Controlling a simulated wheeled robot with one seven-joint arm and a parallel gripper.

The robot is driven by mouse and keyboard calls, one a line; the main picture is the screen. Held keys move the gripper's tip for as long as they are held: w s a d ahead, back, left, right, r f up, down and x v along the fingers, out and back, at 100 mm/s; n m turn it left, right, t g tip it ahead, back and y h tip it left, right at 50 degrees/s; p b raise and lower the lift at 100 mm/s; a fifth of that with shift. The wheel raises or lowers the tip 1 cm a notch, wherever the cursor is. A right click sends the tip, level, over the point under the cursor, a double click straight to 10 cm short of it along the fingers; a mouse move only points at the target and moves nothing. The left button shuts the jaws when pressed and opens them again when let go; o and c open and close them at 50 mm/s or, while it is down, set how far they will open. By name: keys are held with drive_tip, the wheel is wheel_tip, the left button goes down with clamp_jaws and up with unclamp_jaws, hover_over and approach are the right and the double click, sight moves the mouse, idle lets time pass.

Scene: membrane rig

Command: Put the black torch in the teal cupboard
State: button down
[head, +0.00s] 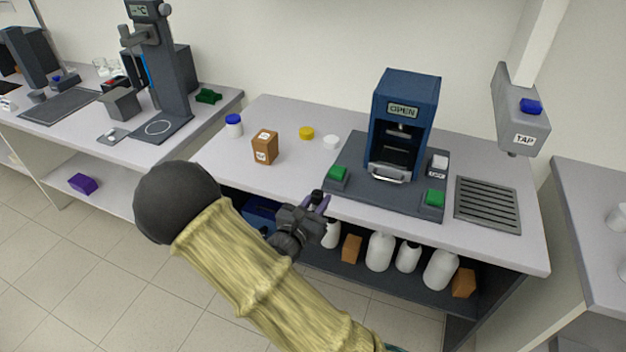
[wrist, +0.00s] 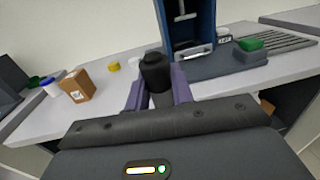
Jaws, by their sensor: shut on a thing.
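My gripper (head: 318,203) is shut on the black torch (wrist: 155,72), which stands up between the purple fingers in the wrist view. In the head view only the small dark end of the torch (head: 317,196) shows. The gripper is at the front edge of the middle bench, in front of the blue press. I see no cupboard that is clearly teal in either view.
The blue press (head: 408,90) marked OPEN stands on a dark base with green buttons. A brown box (head: 265,147), a blue-capped jar (head: 233,126) and yellow and white lids lie left of it. A tap (head: 522,112) hangs right.

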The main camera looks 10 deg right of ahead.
drive_tip(key=shift+w+f+n+t+y, duration=0.2)
drive_tip(key=shift+f+n+t+y, duration=0.25)
drive_tip(key=shift+f, duration=0.25)
drive_tip(key=shift+w+f+n+t+y, duration=0.2)
drive_tip(key=shift+f+n+t+y, duration=0.15)
drive_tip(key=shift+f+y, duration=0.3)
wheel_tip(320, 180, down, 16)
drive_tip(key=n+t+y, duration=0.3)
drive_tip(key=n+y, duration=0.3)
drive_tip(key=y, duration=0.3)
drive_tip(key=shift+a+n+y, duration=0.25)
drive_tip(key=shift+n+y, duration=0.15)
